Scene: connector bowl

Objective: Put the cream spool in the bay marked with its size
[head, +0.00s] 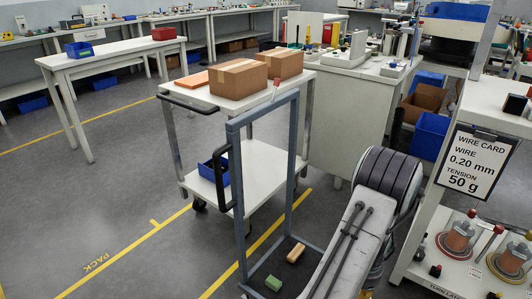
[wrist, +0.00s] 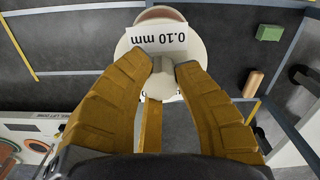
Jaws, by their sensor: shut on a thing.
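The cream spool (wrist: 125,44) is in the wrist view at top centre. It has a pale round flange, a label reading "0.10 mm", and a copper-coloured part at its top edge. The spool is held clear over the dark floor, as far as I can tell. No bay with a readable size mark shows in either view.
A wire card (head: 472,162) reads "0.20 mm" and "50 g". Copper spools (head: 458,239) stand on a low shelf at right. A blue-framed cart (head: 238,180) carries a green block (head: 273,283) and a wooden piece (head: 296,253). A white trolley (head: 258,158) holds cardboard boxes.

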